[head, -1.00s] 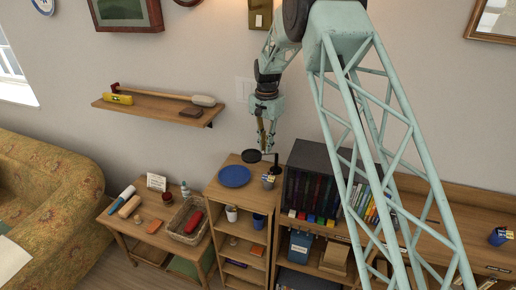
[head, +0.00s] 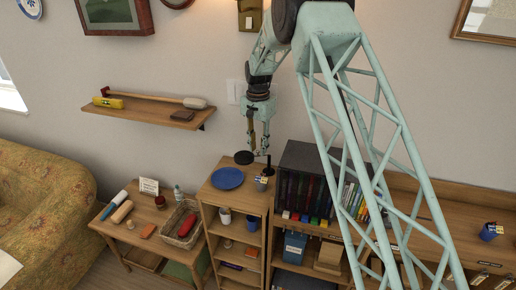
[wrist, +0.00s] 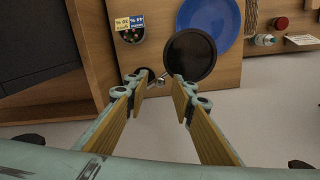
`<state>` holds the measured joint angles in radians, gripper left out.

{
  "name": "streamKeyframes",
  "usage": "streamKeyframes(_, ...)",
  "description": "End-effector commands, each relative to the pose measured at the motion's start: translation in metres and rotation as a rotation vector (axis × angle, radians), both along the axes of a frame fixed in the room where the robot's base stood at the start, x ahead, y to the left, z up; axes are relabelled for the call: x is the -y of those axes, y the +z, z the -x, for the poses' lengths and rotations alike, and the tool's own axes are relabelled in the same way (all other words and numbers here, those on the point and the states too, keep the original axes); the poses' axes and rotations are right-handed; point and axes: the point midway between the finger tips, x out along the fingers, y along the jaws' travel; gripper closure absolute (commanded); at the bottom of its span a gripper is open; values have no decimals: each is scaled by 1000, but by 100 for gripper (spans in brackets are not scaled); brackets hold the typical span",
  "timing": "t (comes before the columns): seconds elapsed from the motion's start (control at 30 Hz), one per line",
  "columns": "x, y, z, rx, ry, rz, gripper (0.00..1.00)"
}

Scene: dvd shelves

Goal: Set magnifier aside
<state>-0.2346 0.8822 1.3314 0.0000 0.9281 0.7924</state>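The magnifier, with a round black lens head (head: 244,157) and a dark upright stand (head: 268,167), is at the top of the narrow wooden shelf unit (head: 235,201), beside the blue plate (head: 228,178). In the wrist view its dark disc (wrist: 190,54) overlaps the plate's edge, and a small joint shows beside it. My gripper (head: 259,153) is right above the magnifier, pointing down. In the wrist view the two fingers (wrist: 156,88) are spread with a clear gap, and part of the magnifier's arm shows between their tips. I cannot tell whether a finger touches it.
A small cup with blue and yellow labels (wrist: 130,35) stands close to the magnifier. A dark case of discs (head: 305,177) rises to the right. A low table (head: 140,233) with a basket is at left. A wall shelf (head: 150,111) hangs above.

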Motion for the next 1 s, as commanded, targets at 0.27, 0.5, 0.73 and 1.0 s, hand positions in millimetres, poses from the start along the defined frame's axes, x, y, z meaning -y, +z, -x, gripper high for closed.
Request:
streamKeyframes(0.27, 0, 18, -1, 1, 0, 0, 77)
streamKeyframes(0.5, 0, 48, 0, 1, 0, 0, 77)
streamKeyframes(0.73, 0, 82, -1, 2, 0, -1, 77)
streamKeyframes(1.0, 0, 111, 0, 1, 0, 0, 77)
